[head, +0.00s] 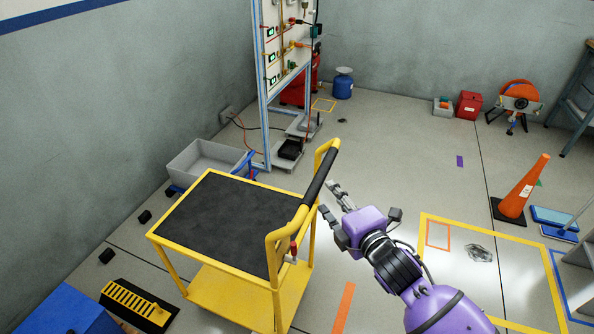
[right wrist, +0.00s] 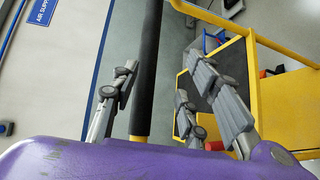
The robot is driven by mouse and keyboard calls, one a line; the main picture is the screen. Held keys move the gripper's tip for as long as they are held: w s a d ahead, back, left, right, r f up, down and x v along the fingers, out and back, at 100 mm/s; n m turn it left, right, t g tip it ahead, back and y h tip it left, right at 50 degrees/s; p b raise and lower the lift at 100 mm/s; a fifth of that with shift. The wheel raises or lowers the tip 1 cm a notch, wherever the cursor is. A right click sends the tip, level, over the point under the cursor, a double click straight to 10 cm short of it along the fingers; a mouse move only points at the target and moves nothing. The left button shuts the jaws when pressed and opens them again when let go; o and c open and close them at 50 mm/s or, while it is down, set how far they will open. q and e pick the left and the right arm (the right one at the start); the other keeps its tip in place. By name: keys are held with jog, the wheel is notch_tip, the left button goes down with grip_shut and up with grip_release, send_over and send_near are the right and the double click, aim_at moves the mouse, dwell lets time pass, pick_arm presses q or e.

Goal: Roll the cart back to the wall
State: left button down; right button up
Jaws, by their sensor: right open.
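The cart (head: 232,216) has a yellow frame, a black top mat and a lower yellow shelf. It stands on the floor left of centre, away from the grey wall (head: 110,130). Its handle (head: 319,177), a yellow loop with a black grip, rises at its right end. My right gripper (head: 331,199) is open and empty, just right of the black grip. In the right wrist view the dark grip bar (right wrist: 150,70) shows between the spread fingers of the right gripper (right wrist: 160,82); contact cannot be told. My left gripper is out of view.
A grey bin (head: 204,160) and a tall panel stand (head: 283,85) are behind the cart. Small black blocks (head: 106,256) and a yellow-slotted black plate (head: 139,304) lie to its left, beside a blue box (head: 62,312). An orange cone (head: 525,190) stands right.

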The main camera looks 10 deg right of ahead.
aim_at(319, 175)
jog(key=shift+n, duration=0.4)
jog(key=w, duration=0.2)
jog(key=w+a, duration=0.1)
jog(key=w, duration=0.4)
jog(key=shift+w+a+r, duration=0.15)
jog(key=shift+w+r, duration=0.05)
jog(key=shift+r, duration=0.15)
jog(key=shift+w+a+f, duration=0.1)
jog(key=shift+w, duration=0.4)
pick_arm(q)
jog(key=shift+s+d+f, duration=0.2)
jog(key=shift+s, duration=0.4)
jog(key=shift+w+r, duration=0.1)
pick_arm(e)
grip_shut()
